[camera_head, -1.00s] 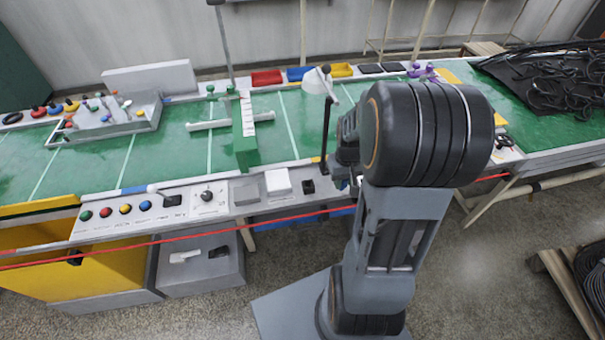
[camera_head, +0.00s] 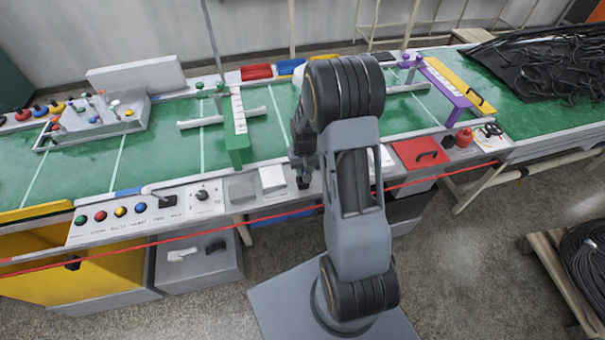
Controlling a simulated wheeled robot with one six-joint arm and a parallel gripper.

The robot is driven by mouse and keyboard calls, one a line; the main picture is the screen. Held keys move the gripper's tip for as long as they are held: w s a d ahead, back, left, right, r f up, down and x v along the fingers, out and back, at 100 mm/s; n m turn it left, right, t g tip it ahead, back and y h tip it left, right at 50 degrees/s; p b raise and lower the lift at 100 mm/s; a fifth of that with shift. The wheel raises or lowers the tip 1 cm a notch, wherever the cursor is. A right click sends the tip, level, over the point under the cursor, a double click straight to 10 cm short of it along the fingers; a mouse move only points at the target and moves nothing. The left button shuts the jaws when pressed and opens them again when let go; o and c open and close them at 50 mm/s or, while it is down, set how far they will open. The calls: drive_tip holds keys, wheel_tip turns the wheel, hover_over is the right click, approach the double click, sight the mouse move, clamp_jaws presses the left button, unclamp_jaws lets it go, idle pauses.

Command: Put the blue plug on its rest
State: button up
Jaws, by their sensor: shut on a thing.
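My gripper (camera_head: 303,172) is at the front edge of the green bench, low over the light control panel, beside a white block and a dark square fitting (camera_head: 303,184). My gripper is shut. The blue plug does not show clearly now; my gripper and arm hide what is between the fingers. A small blue patch showed at the gripper earlier. The dark fitting may be the plug's rest, but I cannot tell. I cannot see whether the plug touches it.
A red cable (camera_head: 262,219) runs along the bench front. A green clamp fixture (camera_head: 237,130) stands left of my arm, a purple one (camera_head: 447,90) to the right. A red pad (camera_head: 420,152) lies on the panel at right. Black hoses (camera_head: 560,65) heap at far right.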

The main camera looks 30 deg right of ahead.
drive_tip(key=shift+w+a+f, duration=0.15)
drive_tip(key=shift+f, duration=0.1)
drive_tip(key=shift+w+f, duration=0.1)
drive_tip(key=shift+f, duration=1.5)
drive_tip(key=shift+f, duration=0.15)
drive_tip(key=shift+f, duration=0.15)
drive_tip(key=o, duration=0.9)
